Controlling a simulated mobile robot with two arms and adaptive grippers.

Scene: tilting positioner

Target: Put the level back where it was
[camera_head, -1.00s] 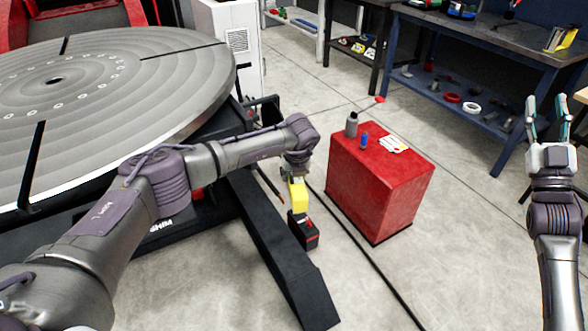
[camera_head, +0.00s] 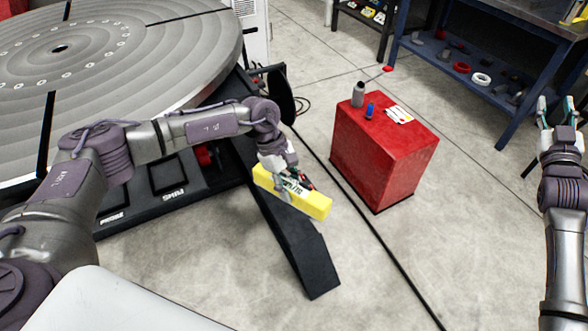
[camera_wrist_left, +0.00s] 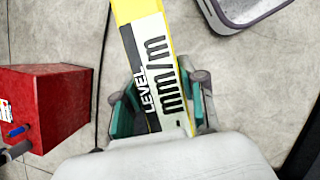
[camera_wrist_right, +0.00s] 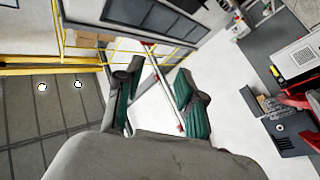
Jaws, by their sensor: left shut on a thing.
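The level (camera_head: 318,206) is a long yellow bar with a pale printed face. My left gripper (camera_head: 283,183) is shut on it and holds it tilted in the head view, in front of the positioner's black leg. The gap between level and leg cannot be judged. In the left wrist view the level (camera_wrist_left: 150,60) stands between the teal finger pads, its "LEVEL mm/m" print showing; its far end runs out at the top. My right gripper (camera_head: 556,112) is raised at the far right, open and empty; its spread fingers also show in the right wrist view (camera_wrist_right: 157,100).
The positioner's round grey table (camera_head: 150,75) fills the upper left; its black leg (camera_head: 300,250) reaches over the floor. A red cabinet (camera_head: 375,165) bears a grey bottle, a blue item and cards. A blue workbench (camera_head: 500,50) stands behind.

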